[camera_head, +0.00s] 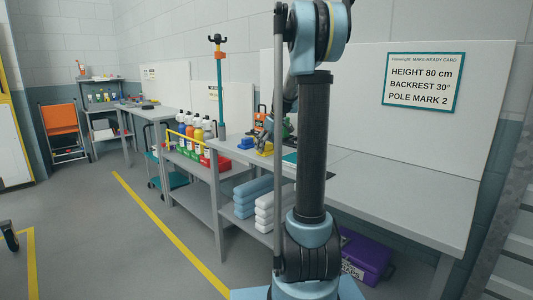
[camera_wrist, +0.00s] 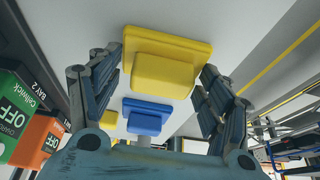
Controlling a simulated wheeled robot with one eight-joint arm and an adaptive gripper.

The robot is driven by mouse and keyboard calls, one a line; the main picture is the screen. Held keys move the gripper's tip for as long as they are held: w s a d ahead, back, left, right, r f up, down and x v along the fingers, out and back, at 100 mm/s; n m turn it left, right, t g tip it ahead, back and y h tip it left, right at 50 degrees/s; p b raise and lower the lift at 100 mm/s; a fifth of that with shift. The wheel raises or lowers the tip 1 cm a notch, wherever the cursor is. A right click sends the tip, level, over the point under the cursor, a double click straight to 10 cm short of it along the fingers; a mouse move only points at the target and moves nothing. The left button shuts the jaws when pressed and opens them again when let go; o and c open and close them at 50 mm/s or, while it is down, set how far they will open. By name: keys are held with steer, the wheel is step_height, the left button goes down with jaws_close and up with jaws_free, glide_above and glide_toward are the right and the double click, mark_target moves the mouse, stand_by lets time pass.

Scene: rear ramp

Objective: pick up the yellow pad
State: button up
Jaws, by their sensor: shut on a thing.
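The yellow pad (camera_wrist: 165,72) is a block on a wider yellow base, and it lies between my gripper's two fingers in the wrist view. My gripper (camera_wrist: 157,85) is shut on it. In the head view the yellow pad (camera_head: 264,148) shows at the bench top, partly hidden by my gripper (camera_head: 266,141) and arm. I cannot tell whether it still touches the bench. A blue pad (camera_wrist: 146,116) of similar shape lies just beyond it, and also shows in the head view (camera_head: 246,143).
Green (camera_wrist: 14,112) and orange (camera_wrist: 40,138) boxes stand at the wrist view's left. The bench (camera_head: 400,190) is bare to the right. Several bottles (camera_head: 190,132) and a teal pole (camera_head: 220,95) stand left. Folded towels (camera_head: 252,190) and a purple case (camera_head: 365,255) are below.

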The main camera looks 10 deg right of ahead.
stand_by(0.4)
step_height(320, 180, up, 10)
steer(key=shift+f, duration=0.1)
steer(key=shift+c, duration=0.2)
stand_by(0.6)
